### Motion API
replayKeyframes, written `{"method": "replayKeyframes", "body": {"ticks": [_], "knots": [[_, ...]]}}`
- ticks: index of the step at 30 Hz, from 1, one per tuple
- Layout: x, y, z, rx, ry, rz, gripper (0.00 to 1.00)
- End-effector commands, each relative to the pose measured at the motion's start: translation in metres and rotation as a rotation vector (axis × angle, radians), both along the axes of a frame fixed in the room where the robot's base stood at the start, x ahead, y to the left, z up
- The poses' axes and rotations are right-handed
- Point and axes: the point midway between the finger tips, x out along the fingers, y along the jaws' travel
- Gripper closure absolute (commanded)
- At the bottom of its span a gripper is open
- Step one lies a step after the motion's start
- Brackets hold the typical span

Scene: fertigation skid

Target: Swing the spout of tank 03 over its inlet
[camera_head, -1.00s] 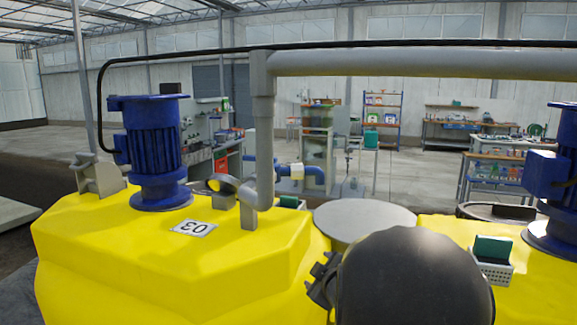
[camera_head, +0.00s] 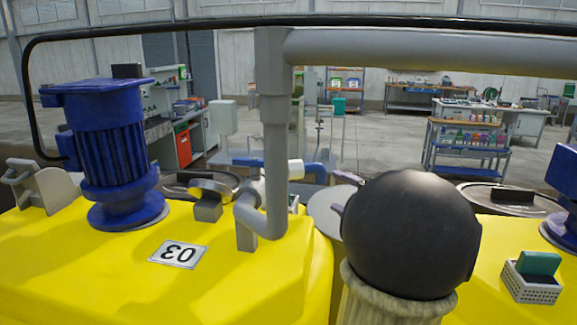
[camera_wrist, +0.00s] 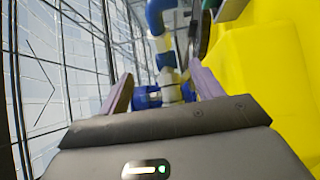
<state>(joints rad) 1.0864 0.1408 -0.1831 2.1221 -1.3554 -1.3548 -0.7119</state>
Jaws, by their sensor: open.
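A grey pipe (camera_head: 276,150) drops from overhead and bends at an elbow (camera_head: 258,215) close to the tank top. I cannot tell which part is the swinging spout. A short stub with a yellowish round top (camera_head: 208,190) stands left of the pipe and may be the inlet. My gripper (camera_wrist: 163,72) is open in the wrist view. A blue pipe with a pale fitting (camera_wrist: 168,88) appears beyond and between its fingers; contact is not evident.
A blue motor (camera_head: 108,145) stands on the tank at left. A thick grey pipe (camera_head: 420,50) and a black cable cross overhead. A second yellow tank carries a white basket (camera_head: 532,288) at right. My black arm link hides part of the gap between the tanks.

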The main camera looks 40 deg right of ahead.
Motion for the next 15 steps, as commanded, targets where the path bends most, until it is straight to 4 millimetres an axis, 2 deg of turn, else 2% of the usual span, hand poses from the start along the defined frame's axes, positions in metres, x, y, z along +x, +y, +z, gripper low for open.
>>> {"method": "replayKeyframes", "body": {"ticks": [8, 11, 15], "knots": [[0.002, -0.001, 0.0, 0.002, 0.001, -0.004, 0.35], [0.009, -0.002, 0.001, 0.003, 0.001, -0.005, 0.35], [0.027, -0.002, 0.003, 0.004, 0.001, -0.004, 0.35]]}}
